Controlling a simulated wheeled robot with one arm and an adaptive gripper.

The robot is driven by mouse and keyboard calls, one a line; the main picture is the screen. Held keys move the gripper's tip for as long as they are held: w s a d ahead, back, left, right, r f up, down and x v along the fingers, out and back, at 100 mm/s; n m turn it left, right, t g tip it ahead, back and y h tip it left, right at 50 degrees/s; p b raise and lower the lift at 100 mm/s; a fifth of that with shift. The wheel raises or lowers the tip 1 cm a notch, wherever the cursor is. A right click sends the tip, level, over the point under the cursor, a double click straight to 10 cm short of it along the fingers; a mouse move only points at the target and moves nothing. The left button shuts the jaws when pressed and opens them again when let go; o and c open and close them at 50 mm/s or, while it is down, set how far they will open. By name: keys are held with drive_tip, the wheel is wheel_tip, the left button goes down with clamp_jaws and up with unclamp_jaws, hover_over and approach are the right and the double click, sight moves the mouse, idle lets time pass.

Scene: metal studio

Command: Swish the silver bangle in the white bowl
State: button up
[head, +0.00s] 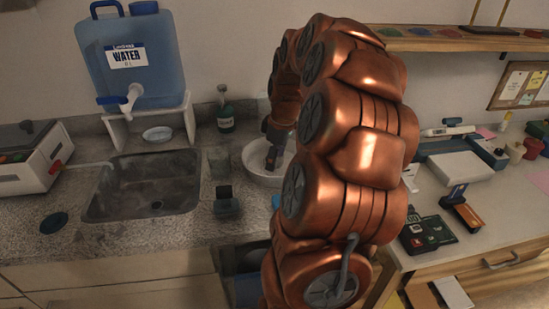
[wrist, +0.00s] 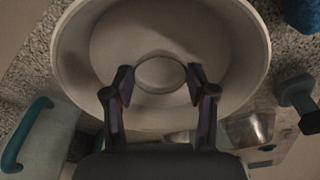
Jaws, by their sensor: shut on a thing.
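The white bowl (head: 255,176) stands on the speckled counter right of the sink in the head view, partly hidden by my arm. It fills most of the wrist view (wrist: 245,45). The silver bangle (wrist: 160,58) is a thin ring between my gripper's fingertips in the wrist view, seen over the inside of the bowl. My gripper (wrist: 159,86) is shut on the bangle, one finger against each side. In the head view my gripper (head: 272,158) reaches down at the bowl, and the bangle cannot be made out there. Whether the bangle touches the bowl's bottom is unclear.
A blue water jug (head: 135,62) stands on a white stand behind the sink (head: 145,186). A blue thing (wrist: 302,14) lies close to the bowl's rim in the wrist view. The right counter holds several small items.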

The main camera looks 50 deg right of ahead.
drive_tip(key=shift+r, duration=0.1)
idle(0.4)
wheel_tip(320, 180, up, 8)
drive_tip(key=p, duration=0.2)
idle(1.1)
drive_tip(key=shift+r, duration=0.1)
idle(1.6)
drive_tip(key=shift+b, duration=0.45)
idle(1.4)
drive_tip(key=shift+r+p, duration=0.55)
drive_tip(key=shift+r, duration=1.4)
